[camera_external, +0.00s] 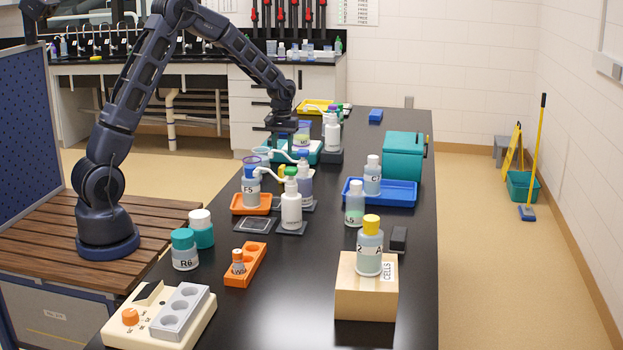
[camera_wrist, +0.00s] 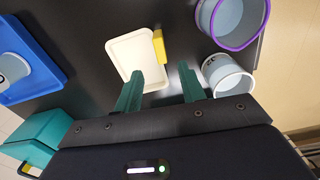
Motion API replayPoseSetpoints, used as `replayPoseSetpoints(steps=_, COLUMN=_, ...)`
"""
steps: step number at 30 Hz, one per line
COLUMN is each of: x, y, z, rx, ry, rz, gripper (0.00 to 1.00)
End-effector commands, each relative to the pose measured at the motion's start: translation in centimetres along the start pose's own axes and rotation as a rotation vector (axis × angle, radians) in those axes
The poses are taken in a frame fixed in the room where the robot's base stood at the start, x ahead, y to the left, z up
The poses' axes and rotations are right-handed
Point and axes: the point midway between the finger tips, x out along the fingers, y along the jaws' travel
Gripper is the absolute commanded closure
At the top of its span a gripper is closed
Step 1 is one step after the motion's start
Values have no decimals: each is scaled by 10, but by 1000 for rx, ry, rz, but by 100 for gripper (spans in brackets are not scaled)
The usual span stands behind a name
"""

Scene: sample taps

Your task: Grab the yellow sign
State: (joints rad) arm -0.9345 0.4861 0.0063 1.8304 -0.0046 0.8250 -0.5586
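A yellow folding floor sign (camera_external: 513,148) stands on the floor by the right wall in the external view, far from my gripper. In the wrist view, a small yellow piece (camera_wrist: 158,46) lies at the edge of a cream tray (camera_wrist: 123,48); I cannot tell whether it is a sign. My gripper (camera_external: 284,140) is over the far left part of the black bench, partly hidden behind bottles. In the wrist view my gripper's teal fingers (camera_wrist: 160,84) are apart with nothing between them. The yellow piece is beyond the fingertips, untouched.
A purple-rimmed beaker (camera_wrist: 222,22) and a white-rimmed jar (camera_wrist: 228,82) are close to the right finger. A blue tray (camera_external: 400,200), teal box (camera_external: 403,160) and several bottles crowd the bench. A mop (camera_external: 535,160) and teal bucket (camera_external: 520,187) are near the floor sign.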

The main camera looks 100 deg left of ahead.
Motion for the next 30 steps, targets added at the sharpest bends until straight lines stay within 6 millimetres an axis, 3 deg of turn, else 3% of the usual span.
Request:
replayPoseSetpoints(steps=3, x=19, y=-1, z=1, rx=-1, ry=-3, rz=-2, gripper=60)
replayPoseSetpoints(steps=13, x=43, y=-1, z=2, rx=0, ry=-1, rz=-1, gripper=60)
replayPoseSetpoints(steps=21, x=78, y=-2, z=6, rx=0, ry=-1, rz=-1, gripper=60)
replayPoseSetpoints(steps=30, x=83, y=-2, z=6, rx=0, ry=1, rz=0, gripper=62)
